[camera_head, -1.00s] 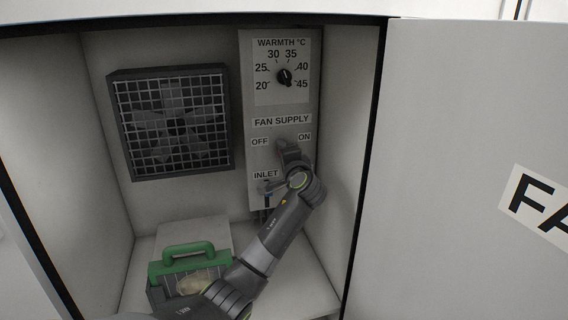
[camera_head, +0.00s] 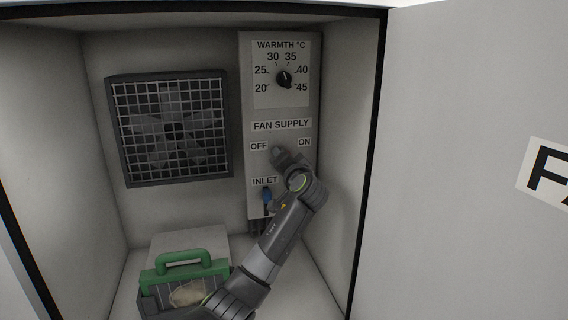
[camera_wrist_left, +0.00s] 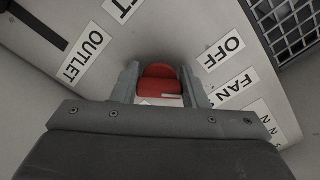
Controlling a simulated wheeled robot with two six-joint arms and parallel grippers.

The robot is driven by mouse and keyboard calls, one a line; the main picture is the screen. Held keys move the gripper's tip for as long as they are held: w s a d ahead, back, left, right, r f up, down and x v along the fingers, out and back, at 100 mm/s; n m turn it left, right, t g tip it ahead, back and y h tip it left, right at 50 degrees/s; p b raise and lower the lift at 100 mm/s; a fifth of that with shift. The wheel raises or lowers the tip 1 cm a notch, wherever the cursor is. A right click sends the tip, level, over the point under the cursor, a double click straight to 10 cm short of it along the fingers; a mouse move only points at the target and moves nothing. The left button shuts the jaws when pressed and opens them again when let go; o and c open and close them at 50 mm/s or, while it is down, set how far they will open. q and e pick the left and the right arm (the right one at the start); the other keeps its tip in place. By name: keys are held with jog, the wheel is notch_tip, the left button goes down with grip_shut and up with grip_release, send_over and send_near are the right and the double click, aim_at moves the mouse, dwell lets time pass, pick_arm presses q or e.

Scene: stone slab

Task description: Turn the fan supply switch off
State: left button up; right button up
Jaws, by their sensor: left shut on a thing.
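The fan supply switch is a red knob (camera_wrist_left: 160,82) in the left wrist view, set between the fingers of my left gripper (camera_wrist_left: 160,70). The gripper is shut on it. In the head view my left gripper (camera_head: 280,153) is at the panel (camera_head: 248,105), below the FAN SUPPLY label (camera_head: 281,125), between the OFF label (camera_head: 258,146) and the ON label (camera_head: 304,142). It hides the knob there, so I cannot tell exactly which way it points. My right gripper is not in view.
A caged fan (camera_head: 172,128) is on the back wall. A green-handled box (camera_head: 185,272) stands on the cabinet floor. The door (camera_head: 470,150) is open at right.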

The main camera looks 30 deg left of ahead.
pick_arm(q)
jog(key=shift+f, duration=0.15)
jog(key=o, duration=1)
jog(key=shift+b+v, duration=1.8)
jog(key=shift+v, duration=6.95)
